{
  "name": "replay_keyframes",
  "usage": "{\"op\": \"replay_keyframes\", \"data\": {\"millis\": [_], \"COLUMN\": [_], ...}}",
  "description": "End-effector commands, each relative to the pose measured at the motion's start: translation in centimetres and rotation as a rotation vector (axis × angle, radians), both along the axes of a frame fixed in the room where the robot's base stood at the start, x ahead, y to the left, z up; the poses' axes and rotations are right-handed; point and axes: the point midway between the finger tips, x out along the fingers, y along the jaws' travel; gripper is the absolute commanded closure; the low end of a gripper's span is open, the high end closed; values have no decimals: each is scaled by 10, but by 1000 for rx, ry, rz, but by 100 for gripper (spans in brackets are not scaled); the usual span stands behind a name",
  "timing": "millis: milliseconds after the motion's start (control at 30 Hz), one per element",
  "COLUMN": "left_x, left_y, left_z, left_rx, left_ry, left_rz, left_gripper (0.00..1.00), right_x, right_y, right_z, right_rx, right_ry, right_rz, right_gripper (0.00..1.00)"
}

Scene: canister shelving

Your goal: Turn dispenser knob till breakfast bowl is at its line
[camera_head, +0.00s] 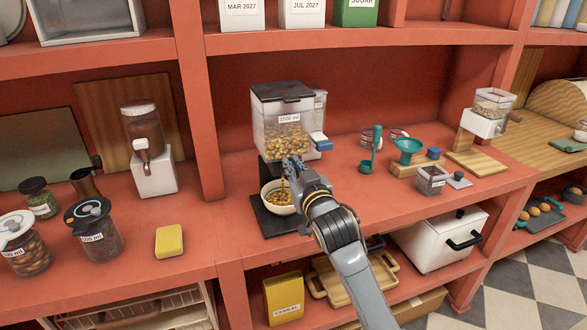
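The cereal dispenser (283,127) stands in the middle of the red shelf, with a dark lid, a clear hopper partly filled with cereal and a "1000 ml" label. The breakfast bowl (272,189) is white and sits on the dark base under the hopper. Cereal lies in the bowl, and a stream of cereal falls toward it. The bowl's line cannot be made out. My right gripper (292,168) is at the dispenser's front, where the knob would be; its fingers hide the knob. Whether the fingers are closed on it is too small to tell. My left gripper is not in view.
A sponge (169,240) and jars (95,230) stand at the left. Another dispenser (149,150) is behind them. A green funnel (408,148), a teal scoop (372,150) and a small container (432,180) stand at the right. The shelf front right of the bowl is clear.

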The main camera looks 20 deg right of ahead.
Motion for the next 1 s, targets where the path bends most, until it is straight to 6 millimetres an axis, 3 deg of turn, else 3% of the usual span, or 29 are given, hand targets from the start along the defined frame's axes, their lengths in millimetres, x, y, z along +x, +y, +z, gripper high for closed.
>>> {"op": "replay_keyframes", "data": {"millis": [33,267,433,600,933,967,1000], "left_x": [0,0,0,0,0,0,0], "left_y": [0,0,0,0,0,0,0], "left_z": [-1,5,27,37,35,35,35], "left_rx": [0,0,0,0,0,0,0], "left_ry": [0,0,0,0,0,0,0], "left_rz": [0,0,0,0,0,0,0], "left_gripper": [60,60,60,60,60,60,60], "right_x": [0,0,0,0,0,0,0], "right_y": [0,0,-5,-8,-9,-8,-8], "right_z": [-10,-12,-10,-13,-17,-17,-17], "right_rx": [0,37,256,417,440,440,440], "right_ry": [22,34,47,49,49,49,49], "right_rz": [-2,-1,0,3,3,3,3], "right_gripper": [100,100,100,100,100,83,75]}}
